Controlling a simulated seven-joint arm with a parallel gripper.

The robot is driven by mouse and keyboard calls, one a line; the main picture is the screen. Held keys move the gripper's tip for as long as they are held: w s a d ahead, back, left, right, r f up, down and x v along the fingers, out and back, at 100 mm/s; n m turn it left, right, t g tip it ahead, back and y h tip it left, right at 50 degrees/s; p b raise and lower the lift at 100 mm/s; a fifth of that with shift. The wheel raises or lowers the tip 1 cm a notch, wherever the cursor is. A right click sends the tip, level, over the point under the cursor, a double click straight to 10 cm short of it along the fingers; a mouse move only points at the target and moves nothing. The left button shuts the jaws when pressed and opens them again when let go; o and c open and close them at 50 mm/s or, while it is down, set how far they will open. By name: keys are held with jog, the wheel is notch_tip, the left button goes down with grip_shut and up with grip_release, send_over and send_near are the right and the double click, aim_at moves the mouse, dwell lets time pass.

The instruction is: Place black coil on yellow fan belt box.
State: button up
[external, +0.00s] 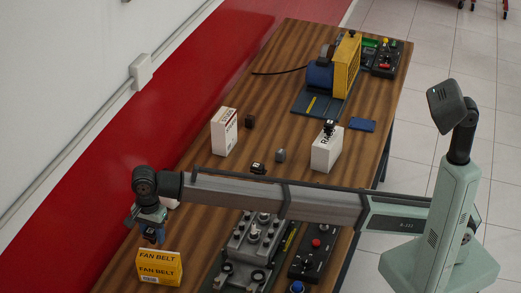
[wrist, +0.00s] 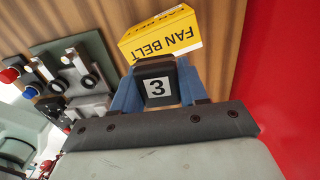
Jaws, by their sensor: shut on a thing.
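My gripper (external: 152,235) is shut on a black coil (wrist: 157,84) with a white label reading 3, held between its blue fingers (wrist: 188,82). In the external view the held coil is largely hidden by the fingers. The yellow fan belt box (external: 158,268) stands upright at the near left end of the table. The gripper is just above the box's top, toward its left half in the external view. In the wrist view the box (wrist: 172,38) lies beyond the coil; I cannot tell whether they touch.
A grey engine trainer (external: 252,243) and a black control panel (external: 312,252) stand right of the box. Small blocks (external: 258,168) and white boxes (external: 224,132) stand farther back, one white box (external: 326,153) with a black block on top. A red wall (wrist: 282,90) runs alongside.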

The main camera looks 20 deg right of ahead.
aim_at(152, 228)
jog(key=shift+f, duration=3.25)
jog(key=o, duration=1.1)
jog(key=shift+f, duration=0.15)
jog(key=shift+o, duration=0.2)
notch_tip(152, 228, up, 12)
jog(key=shift+r, duration=0.15)
